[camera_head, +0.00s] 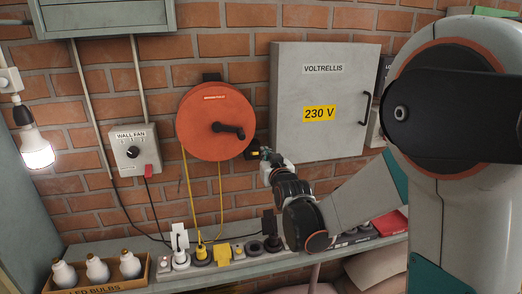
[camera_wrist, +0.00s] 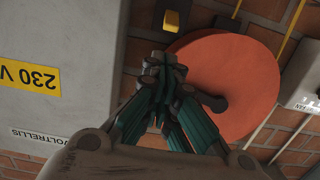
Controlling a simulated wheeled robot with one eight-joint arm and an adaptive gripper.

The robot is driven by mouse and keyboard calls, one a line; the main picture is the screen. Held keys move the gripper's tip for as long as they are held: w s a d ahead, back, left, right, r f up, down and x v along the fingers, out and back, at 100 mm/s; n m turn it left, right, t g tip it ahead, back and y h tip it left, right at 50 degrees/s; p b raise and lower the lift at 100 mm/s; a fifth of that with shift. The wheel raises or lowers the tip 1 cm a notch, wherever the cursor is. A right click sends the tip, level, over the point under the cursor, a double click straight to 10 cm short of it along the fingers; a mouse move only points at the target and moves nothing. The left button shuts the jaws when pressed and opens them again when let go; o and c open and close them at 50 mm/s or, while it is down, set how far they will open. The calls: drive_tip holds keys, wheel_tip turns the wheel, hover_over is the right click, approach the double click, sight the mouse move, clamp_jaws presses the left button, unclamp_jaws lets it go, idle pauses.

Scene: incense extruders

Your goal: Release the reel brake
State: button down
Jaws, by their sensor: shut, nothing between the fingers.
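The orange-red reel (camera_head: 207,105) hangs on the brick wall with a black crank (camera_head: 232,130) on its face. The reel also shows in the wrist view (camera_wrist: 245,75), where the crank is partly behind my fingers. A small black box with a yellow button or tab (camera_head: 255,154) sits at the reel's lower right; it also shows in the wrist view (camera_wrist: 172,20). I cannot tell for sure that this is the brake. My gripper (camera_head: 266,155) is shut and empty, close to the right of the black box. In the wrist view its fingertips (camera_wrist: 164,68) appear below the yellow part, apart from it.
A grey cabinet marked 230 V (camera_head: 320,82) is close to the right of my gripper. A yellow cable (camera_head: 221,190) hangs below the reel to a shelf with plugs (camera_head: 235,254). A wall fan switch box (camera_head: 135,148) is to the left.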

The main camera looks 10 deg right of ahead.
sight(254, 153)
drive_tip(key=w, duration=0.6)
drive_tip(key=w+f+b, duration=0.1)
drive_tip(key=w, duration=0.2)
drive_tip(key=shift+w, duration=0.3)
drive_tip(key=shift+f+b, duration=0.1)
drive_tip(key=shift+b, duration=0.3)
drive_tip(key=shift+f+t+b, duration=0.15)
drive_tip(key=shift+t+b, duration=0.45)
drive_tip(key=shift+b, duration=0.05)
drive_tip(key=shift+s+d+f+t+b, duration=0.15)
drive_tip(key=shift+t+b, duration=0.25)
drive_tip(key=shift+b, duration=0.25)
